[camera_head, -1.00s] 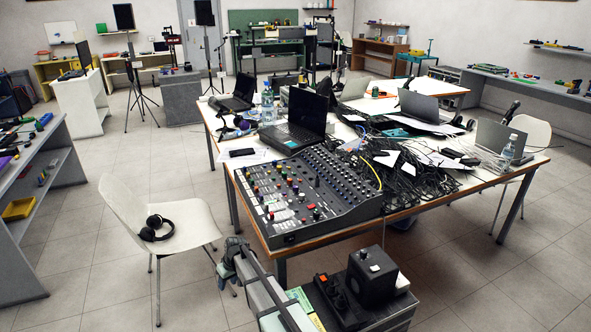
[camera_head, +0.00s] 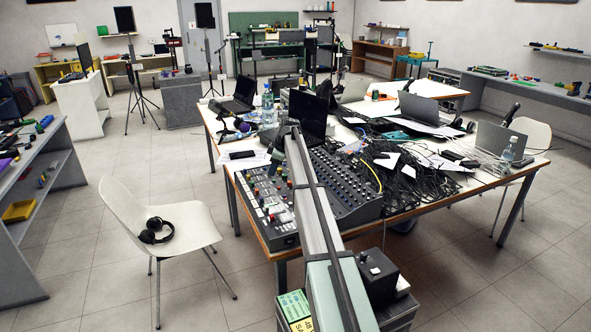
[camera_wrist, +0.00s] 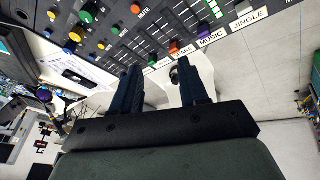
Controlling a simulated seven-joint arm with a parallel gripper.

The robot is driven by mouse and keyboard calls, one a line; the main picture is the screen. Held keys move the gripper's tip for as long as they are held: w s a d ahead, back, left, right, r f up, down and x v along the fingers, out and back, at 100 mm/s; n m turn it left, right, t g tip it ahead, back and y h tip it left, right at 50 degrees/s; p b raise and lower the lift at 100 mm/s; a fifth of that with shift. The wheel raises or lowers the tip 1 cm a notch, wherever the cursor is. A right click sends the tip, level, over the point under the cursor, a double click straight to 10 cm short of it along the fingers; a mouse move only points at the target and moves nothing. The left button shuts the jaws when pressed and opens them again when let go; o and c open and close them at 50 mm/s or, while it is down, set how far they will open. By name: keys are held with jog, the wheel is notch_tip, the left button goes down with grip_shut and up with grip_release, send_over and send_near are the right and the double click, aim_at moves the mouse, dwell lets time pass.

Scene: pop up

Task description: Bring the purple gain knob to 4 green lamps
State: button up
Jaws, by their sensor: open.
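The mixing console (camera_head: 345,190) lies on the table, and my arm crosses in front of its middle. In the wrist view its panel (camera_wrist: 160,28) fills the top edge with yellow, green and orange knobs. A small dark purple knob (camera_wrist: 70,47) shows at the left; I cannot tell if it is the gain knob. Green lit segments (camera_wrist: 215,8) show near the top right; I cannot count them surely. My gripper (camera_wrist: 162,62) is open and empty, its dark fingers apart near the panel's lower edge, touching no knob that I can see. In the head view I cannot make out the fingers.
A laptop (camera_head: 307,115) stands behind the console. Tangled black cables (camera_head: 400,170) lie to its right. A white chair (camera_head: 135,205) with headphones (camera_head: 156,230) stands left of the table. A black box (camera_head: 376,275) stands in front of the table at the right. Open floor lies at the left.

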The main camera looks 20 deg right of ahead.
jog(key=s+d+f+n+g+h, duration=0.2)
jog(key=d+n+g, duration=0.3)
jog(key=d, duration=0.4)
jog(key=shift+n+t, duration=0.5)
jog(key=shift+n, duration=0.2)
notch_tip(320, 180, down, 9)
jog(key=shift+a+r, duration=0.1)
jog(key=shift+a, duration=0.05)
jog(key=c, duration=0.6)
jog(key=shift+n, duration=1.2)
jog(key=o, duration=0.8)
